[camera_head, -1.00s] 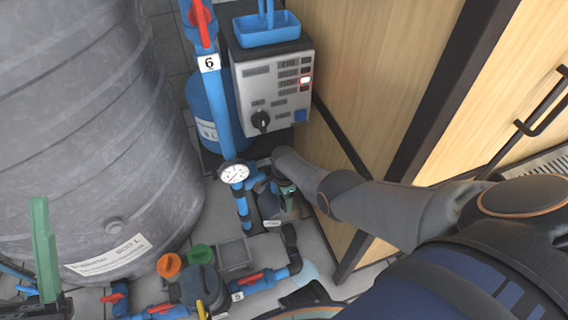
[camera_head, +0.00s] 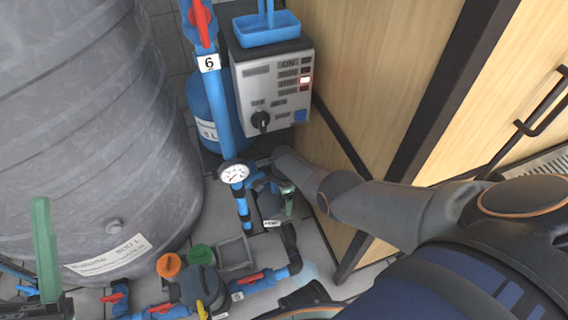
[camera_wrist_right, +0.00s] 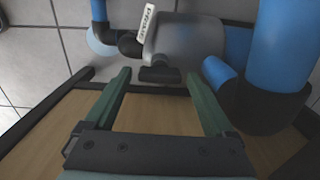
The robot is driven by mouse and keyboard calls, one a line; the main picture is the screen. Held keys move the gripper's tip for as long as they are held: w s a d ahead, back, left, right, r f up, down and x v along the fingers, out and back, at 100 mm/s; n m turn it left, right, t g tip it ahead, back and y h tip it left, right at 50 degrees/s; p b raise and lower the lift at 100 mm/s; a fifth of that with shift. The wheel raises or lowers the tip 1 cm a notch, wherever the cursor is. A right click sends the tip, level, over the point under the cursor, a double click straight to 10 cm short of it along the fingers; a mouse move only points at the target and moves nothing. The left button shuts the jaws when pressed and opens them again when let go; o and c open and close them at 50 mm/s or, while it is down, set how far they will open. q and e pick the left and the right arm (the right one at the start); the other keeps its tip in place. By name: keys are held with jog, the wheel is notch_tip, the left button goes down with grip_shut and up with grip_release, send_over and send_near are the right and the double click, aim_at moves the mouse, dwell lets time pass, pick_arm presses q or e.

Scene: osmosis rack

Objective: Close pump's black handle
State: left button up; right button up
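The pump (camera_wrist_right: 185,42) is a grey rounded body with a white label at the top middle of the right wrist view. A small black handle-like part (camera_wrist_right: 160,75) sticks out on its near side. My right gripper (camera_wrist_right: 165,85) is open. Its two green fingers are wide apart, with the black part between the lines of their tips; I cannot tell whether they touch it. In the head view the pump (camera_head: 270,203) is partly hidden by my right gripper (camera_head: 288,200). My left gripper (camera_head: 44,245) shows one green finger at the lower left, away from the pump.
A control box (camera_head: 272,85) with a black knob (camera_head: 261,121) stands behind. A blue pipe with a gauge (camera_head: 234,173) rises close to the pump. A large grey tank (camera_head: 95,130) is at left, a wooden cabinet (camera_head: 375,75) at right. Red-handled valves (camera_head: 250,278) lie in front.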

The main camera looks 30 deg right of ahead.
aim_at(284, 201)
jog(key=shift+o, duration=0.4)
pick_arm(q)
jog(key=shift+r, duration=0.1)
pick_arm(e)
jog(key=shift+r+p, duration=0.3)
jog(key=shift+r, duration=0.05)
pick_arm(q)
notch_tip(284, 201, up, 10)
jog(key=a+m+p, duration=0.1)
jog(key=p, duration=0.8)
jog(key=w+a+f+n+g+y+p, duration=0.1)
jog(key=w+f+n+y, duration=0.4)
jog(key=f, duration=0.5)
jog(key=shift+w+n+y, duration=0.35)
jog(key=shift+n+y, duration=0.05)
jog(key=shift+y, duration=0.7)
pick_arm(e)
notch_tip(284, 201, up, 12)
jog(key=shift+f, duration=0.15)
